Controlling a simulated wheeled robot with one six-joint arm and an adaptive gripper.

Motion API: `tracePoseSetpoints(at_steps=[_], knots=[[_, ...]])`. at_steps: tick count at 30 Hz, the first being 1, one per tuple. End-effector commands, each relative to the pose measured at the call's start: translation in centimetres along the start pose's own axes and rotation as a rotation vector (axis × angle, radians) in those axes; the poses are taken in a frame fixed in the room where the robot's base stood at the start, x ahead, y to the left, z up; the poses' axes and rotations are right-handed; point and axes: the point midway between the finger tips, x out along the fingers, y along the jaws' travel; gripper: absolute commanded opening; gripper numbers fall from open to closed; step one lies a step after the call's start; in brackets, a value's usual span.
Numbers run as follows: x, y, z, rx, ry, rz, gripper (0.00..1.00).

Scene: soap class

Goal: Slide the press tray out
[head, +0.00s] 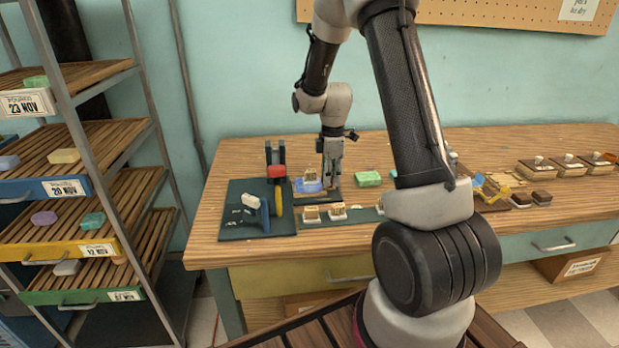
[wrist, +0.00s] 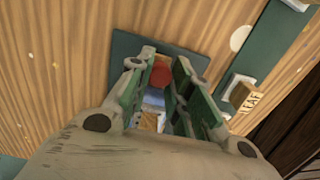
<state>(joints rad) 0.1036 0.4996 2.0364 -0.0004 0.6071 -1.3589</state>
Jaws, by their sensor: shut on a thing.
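The press (head: 276,170) has a dark frame and a red block, and stands on a dark base plate on the wooden workbench. My gripper (head: 331,184) points down at the tray's right side and is shut on the tray, though the contact is hard to see. The red block (wrist: 161,72) shows beyond, partly hidden by the fingers.
A green soap (head: 368,179) sits right of my gripper. Stamps (head: 312,213) stand in front. A shelf rack (head: 75,170) of soaps stands at the left.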

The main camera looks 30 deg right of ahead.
Motion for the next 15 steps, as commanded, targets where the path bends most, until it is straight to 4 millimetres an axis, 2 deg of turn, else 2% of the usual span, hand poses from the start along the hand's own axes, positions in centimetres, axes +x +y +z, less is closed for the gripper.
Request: tracePoseSetpoints(at_steps=[3, 6, 15], knots=[[0.0, 0.1, 2.1, 0.002, 0.0, 0.002, 0.0], [0.0, 0.1, 2.9, 0.0, 0.001, 0.003, 0.0], [-0.1, 0.0, 3.1, -0.001, -0.001, 0.002, 0.0]])
